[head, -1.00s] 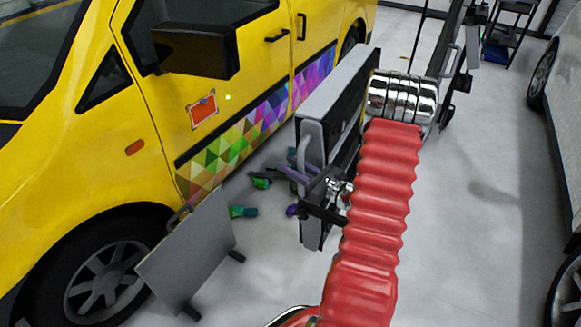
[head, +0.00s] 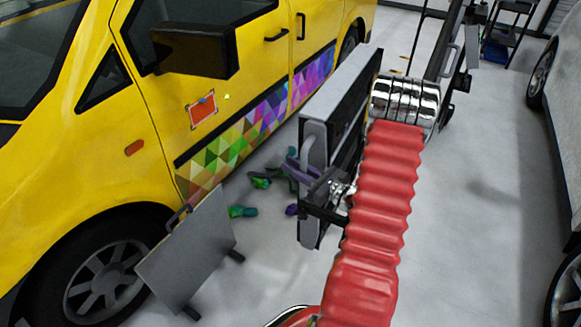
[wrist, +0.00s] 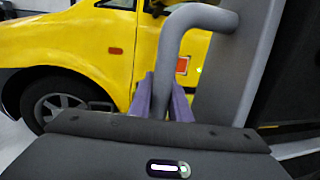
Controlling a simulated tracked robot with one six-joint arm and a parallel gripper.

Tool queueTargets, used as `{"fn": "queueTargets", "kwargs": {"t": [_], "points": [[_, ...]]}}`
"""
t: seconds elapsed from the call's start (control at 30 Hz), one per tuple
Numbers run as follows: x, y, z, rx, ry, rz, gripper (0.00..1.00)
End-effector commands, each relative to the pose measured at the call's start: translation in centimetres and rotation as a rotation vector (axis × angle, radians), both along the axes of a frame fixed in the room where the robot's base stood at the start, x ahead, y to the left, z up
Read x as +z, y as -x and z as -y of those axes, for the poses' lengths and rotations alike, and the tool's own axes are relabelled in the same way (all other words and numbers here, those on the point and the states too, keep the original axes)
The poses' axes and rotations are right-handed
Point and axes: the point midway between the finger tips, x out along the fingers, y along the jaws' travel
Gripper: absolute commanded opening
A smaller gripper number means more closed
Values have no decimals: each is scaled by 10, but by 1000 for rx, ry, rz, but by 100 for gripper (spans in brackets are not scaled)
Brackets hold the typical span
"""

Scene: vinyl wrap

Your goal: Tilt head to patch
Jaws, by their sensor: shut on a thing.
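The head is a boxy grey-and-black panel (head: 345,88) on a stand at centre right of the head view. A curved grey handle (head: 309,142) is fixed to its near side and looms large in the wrist view (wrist: 190,18). The patch (head: 202,113) is a small orange-red square with a pale border on the yellow van door. It is partly seen in the wrist view (wrist: 182,65). My gripper (head: 298,165) has purple fingers, shut around the handle; they also show in the wrist view (wrist: 163,98). The head's front face is largely hidden.
The yellow van (head: 150,120) fills the left, its mirror (head: 195,50) jutting out. A grey board (head: 188,253) stands by its front wheel. Green and dark items (head: 243,212) lie on the floor. My red arm sleeve runs up the middle. Floor at right is clear.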

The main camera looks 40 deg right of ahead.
Motion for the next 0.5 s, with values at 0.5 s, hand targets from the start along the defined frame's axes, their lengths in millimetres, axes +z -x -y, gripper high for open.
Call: {"fn": "queueTargets", "kwargs": {"t": [0.5], "points": [[1, 3, 3, -4, -7, 16, 29]]}}
